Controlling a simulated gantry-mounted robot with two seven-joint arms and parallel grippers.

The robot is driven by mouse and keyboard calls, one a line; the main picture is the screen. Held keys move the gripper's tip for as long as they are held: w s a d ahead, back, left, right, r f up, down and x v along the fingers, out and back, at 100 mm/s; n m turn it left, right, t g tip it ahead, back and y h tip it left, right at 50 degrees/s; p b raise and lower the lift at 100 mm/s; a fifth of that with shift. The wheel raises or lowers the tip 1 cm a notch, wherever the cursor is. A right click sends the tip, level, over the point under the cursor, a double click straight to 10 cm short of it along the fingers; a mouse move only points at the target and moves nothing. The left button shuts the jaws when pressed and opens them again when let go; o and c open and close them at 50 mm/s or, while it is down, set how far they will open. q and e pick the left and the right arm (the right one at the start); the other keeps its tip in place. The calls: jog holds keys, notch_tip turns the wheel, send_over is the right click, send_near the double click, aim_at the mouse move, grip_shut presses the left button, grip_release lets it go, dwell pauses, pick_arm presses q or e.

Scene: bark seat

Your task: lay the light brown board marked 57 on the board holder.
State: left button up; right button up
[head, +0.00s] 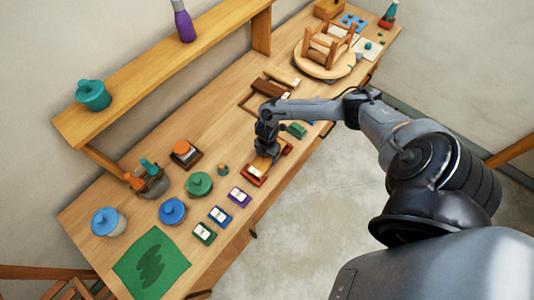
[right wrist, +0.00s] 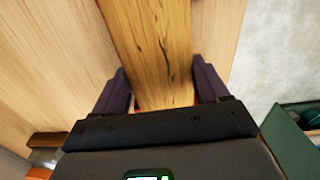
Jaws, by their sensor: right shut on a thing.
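My right gripper (head: 267,155) points down over the front part of the workbench. In the right wrist view its two dark fingers (right wrist: 160,90) stand on either side of a light brown wooden board (right wrist: 152,40) with dark cracks in its grain, and are shut on it. The board runs away from the gripper toward the top of that view. No number shows on it, so I cannot read whether it is marked 57. A dark brown wooden frame (head: 250,103) behind the gripper may be the board holder; I cannot tell for sure. My left gripper is not in view.
Small red (head: 252,181), purple (head: 239,197), blue (head: 220,216) and green (head: 204,234) holders line the front edge. Lidded pots, including a green one (head: 199,184), stand to the left. An upturned stool (head: 328,45) stands at the far right. A shelf (head: 160,75) overhangs the back.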

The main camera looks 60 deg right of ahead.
jog(key=shift+s+f, duration=0.2)
jog(key=shift+f, duration=0.1)
jog(key=o, duration=1.2)
jog(key=shift+a, duration=0.15)
jog(key=shift+c, duration=0.2)
jog(key=shift+o, duration=1.3)
jog(key=shift+r, duration=0.15)
